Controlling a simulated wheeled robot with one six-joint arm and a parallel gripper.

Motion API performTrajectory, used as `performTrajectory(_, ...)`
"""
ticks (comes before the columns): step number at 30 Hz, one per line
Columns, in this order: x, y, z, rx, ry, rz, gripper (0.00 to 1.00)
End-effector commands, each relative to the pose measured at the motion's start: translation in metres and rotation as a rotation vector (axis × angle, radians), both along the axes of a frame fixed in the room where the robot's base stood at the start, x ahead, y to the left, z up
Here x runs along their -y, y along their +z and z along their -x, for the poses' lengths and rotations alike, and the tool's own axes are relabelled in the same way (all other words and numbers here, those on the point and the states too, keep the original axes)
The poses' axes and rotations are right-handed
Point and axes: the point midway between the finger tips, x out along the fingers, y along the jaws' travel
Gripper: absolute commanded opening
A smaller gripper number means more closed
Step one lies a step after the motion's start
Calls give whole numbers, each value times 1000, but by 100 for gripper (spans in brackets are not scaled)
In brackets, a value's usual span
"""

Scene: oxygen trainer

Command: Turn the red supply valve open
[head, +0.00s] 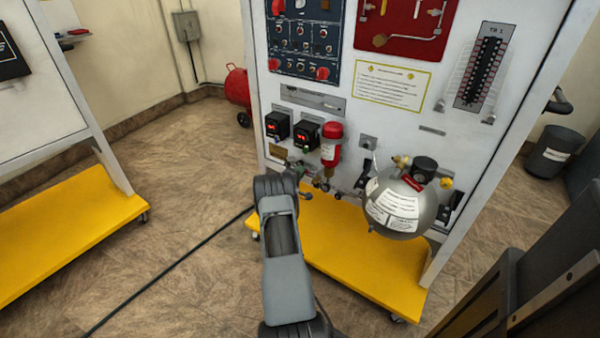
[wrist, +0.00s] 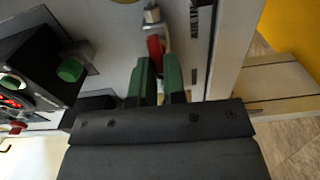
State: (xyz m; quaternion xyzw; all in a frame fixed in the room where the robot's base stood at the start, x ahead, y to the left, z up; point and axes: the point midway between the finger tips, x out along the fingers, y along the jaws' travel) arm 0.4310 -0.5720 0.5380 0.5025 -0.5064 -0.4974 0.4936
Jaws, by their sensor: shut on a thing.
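The red supply valve handle (wrist: 155,47) is in the upper middle of the wrist view, below a metal fitting on the white panel. My gripper (wrist: 159,68) has its two green fingers on either side of the handle's lower end and is shut on it. The fingers hide part of the handle. In the head view my gripper (head: 297,168) is at the panel's lower left, mostly behind my own arm. I cannot make out the valve handle in the head view.
Two black digital gauges (head: 306,135) and a red cylinder (head: 331,145) sit just above and right of my gripper. A grey tank (head: 405,208) is further right. The yellow base (head: 340,255) juts out below the panel. A black cable (head: 165,272) crosses the floor.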

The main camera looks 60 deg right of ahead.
Motion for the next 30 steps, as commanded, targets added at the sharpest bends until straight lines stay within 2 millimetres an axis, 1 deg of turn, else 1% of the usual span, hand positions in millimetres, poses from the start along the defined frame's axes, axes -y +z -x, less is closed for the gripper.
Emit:
performTrajectory(7,0,-1,0,-33,0,-1,0)
performTrajectory(18,0,-1,0,-36,1,-1,0)
performTrajectory(19,0,-1,0,-36,1,-1,14)
performTrajectory(24,0,-1,0,-35,0,-1,30)
performTrajectory(27,0,-1,0,-34,0,0,37)
performTrajectory(30,0,-1,0,-34,0,0,37)
